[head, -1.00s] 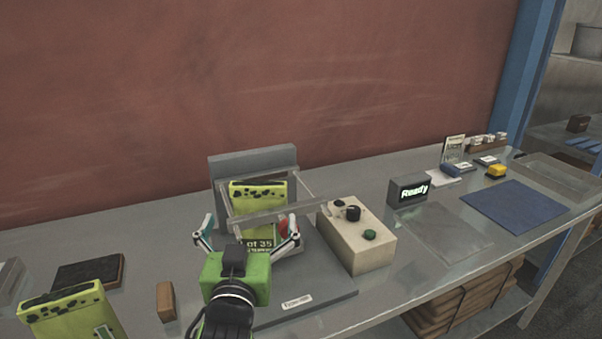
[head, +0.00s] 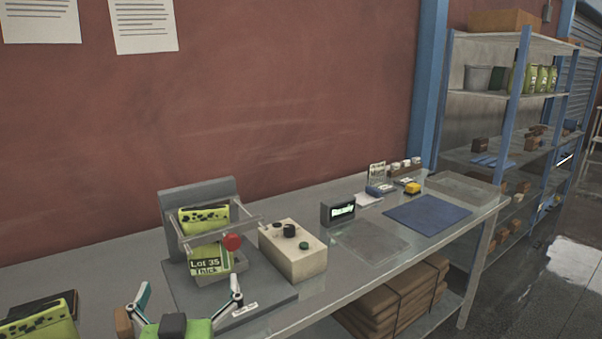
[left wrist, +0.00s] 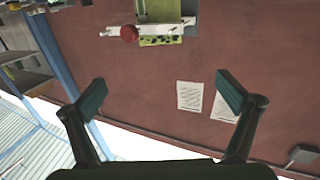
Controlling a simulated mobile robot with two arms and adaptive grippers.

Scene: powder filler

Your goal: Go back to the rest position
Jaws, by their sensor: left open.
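My left gripper (head: 188,296) is open and empty at the bottom of the head view, in front of the filler machine and below it in the picture. The pouch and red knob show upside down at the top of the left wrist view. My right gripper is not in view.
A beige control box (head: 292,262) stands right of the machine. A small display (head: 338,210), a blue mat (head: 428,214) and a yellow item (head: 412,188) lie farther right. Another green pouch (head: 45,318) is at bottom left, near a wooden block (head: 123,322). Shelves stand at far right.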

